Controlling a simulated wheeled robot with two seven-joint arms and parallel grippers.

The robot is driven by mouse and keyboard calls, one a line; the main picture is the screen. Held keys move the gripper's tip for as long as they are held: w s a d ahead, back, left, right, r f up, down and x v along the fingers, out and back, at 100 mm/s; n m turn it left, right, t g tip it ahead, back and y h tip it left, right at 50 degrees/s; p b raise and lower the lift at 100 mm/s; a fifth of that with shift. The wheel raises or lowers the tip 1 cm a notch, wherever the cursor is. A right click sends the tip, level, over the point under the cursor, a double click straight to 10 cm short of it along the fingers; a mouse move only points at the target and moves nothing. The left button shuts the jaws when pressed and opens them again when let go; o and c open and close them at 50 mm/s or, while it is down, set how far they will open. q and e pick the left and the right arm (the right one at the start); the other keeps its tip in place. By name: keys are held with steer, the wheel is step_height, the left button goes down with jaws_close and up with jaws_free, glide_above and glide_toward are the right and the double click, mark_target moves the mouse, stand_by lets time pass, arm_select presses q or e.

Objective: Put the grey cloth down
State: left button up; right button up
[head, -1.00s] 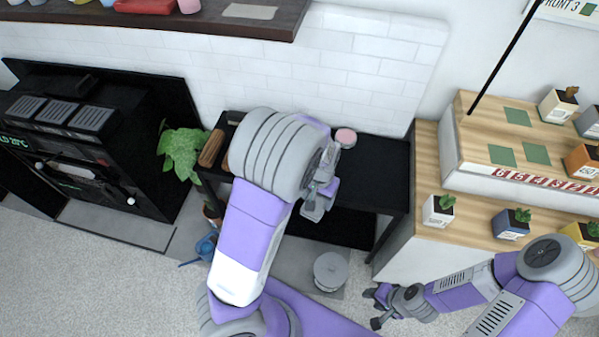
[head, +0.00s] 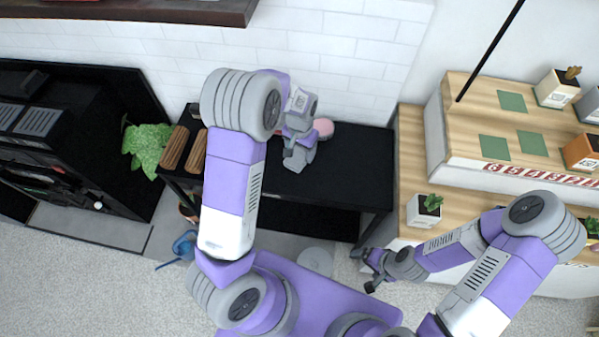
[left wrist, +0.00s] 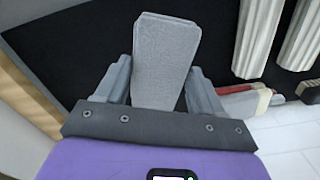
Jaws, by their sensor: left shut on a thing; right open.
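The grey cloth (left wrist: 165,60) is a flat folded pad that sticks out from between the fingers of my left gripper (left wrist: 160,90) in the left wrist view. In the head view my left gripper (head: 298,142) is over the black table (head: 345,165), and the cloth (head: 296,160) shows small at its tip. The gripper is shut on the cloth's near end. I cannot tell whether the cloth touches the tabletop. My right gripper (head: 370,270) is open and empty, in front of the table's right end.
A pink round thing (head: 323,127) lies on the table just behind the left gripper. Two ribbed brown pieces (head: 185,148) are at the table's left end, by a leafy plant (head: 146,146). The table's right half is clear. A wooden counter with potted plants (head: 424,211) stands right.

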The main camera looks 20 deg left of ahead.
mark_target(299, 159)
arm_select(q)
steer(key=f, duration=0.2)
steer(key=f+b, duration=0.1)
steer(key=f, duration=0.1)
steer(key=w+f, duration=0.1)
steer(key=f, duration=0.2)
steer(key=shift+a+b, duration=0.35)
steer(key=shift+f+b, duration=0.4)
steer(key=shift+f, duration=1.45)
steer(key=shift+f, duration=0.15)
steer(key=o, duration=1.1)
steer(key=shift+r, duration=0.25)
step_height(299, 159, up, 12)
steer(key=p, duration=0.3)
steer(key=shift+f, duration=0.1)
